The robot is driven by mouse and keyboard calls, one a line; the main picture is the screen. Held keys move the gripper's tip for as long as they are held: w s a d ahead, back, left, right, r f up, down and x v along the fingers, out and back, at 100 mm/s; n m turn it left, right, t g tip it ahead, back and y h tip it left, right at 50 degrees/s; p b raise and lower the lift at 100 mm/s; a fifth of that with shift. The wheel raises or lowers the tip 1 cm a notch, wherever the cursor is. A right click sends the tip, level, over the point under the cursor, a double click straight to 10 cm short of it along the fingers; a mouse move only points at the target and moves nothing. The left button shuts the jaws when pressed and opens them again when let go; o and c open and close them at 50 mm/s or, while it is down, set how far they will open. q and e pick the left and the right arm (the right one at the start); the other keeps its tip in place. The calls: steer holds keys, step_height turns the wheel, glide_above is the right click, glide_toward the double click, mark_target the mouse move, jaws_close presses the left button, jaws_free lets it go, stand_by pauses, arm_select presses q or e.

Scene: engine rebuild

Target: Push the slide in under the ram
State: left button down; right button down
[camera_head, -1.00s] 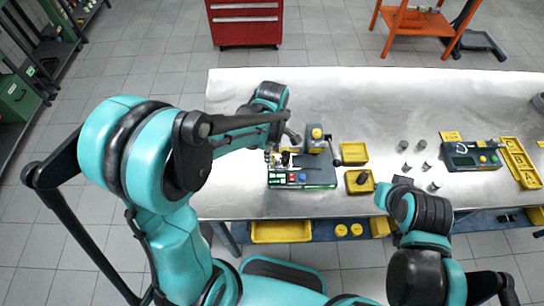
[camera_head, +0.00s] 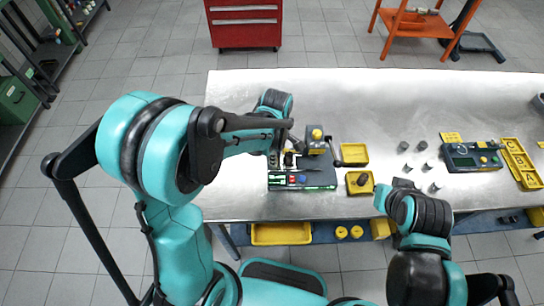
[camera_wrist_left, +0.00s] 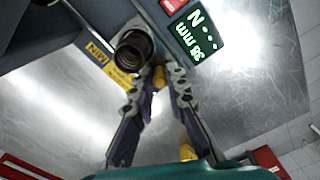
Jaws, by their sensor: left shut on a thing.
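The press (camera_head: 318,178) stands on the bench, its ram head (camera_head: 315,143) topped by a yellow cap and a lever at its right. My left gripper (camera_head: 274,158) is at the left side of the press, mostly hidden by its own arm in the head view. In the left wrist view its fingers (camera_wrist_left: 159,76) close on a small yellow knob (camera_wrist_left: 158,78), apparently the slide's handle. A dark, hollow round part (camera_wrist_left: 134,50) sits just beyond the fingertips. The slide itself is largely hidden. My right gripper (camera_head: 403,182) is over the bench's front edge, its fingers unclear.
Two yellow trays (camera_head: 354,154) lie right of the press, the nearer holding a dark part (camera_head: 362,180). Several small grey cylinders (camera_head: 422,146) stand farther right. A second device (camera_head: 470,156) and a yellow rack (camera_head: 519,165) are at the far right. The bench behind is clear.

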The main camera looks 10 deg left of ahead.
arm_select(q)
steer(key=d, duration=0.2)
steer(key=w+d, duration=0.1)
steer(key=shift+d, duration=0.35)
steer(key=shift+a, duration=0.1)
steer(key=c, duration=1.5)
jaws_free()
step_height(320, 180, up, 12)
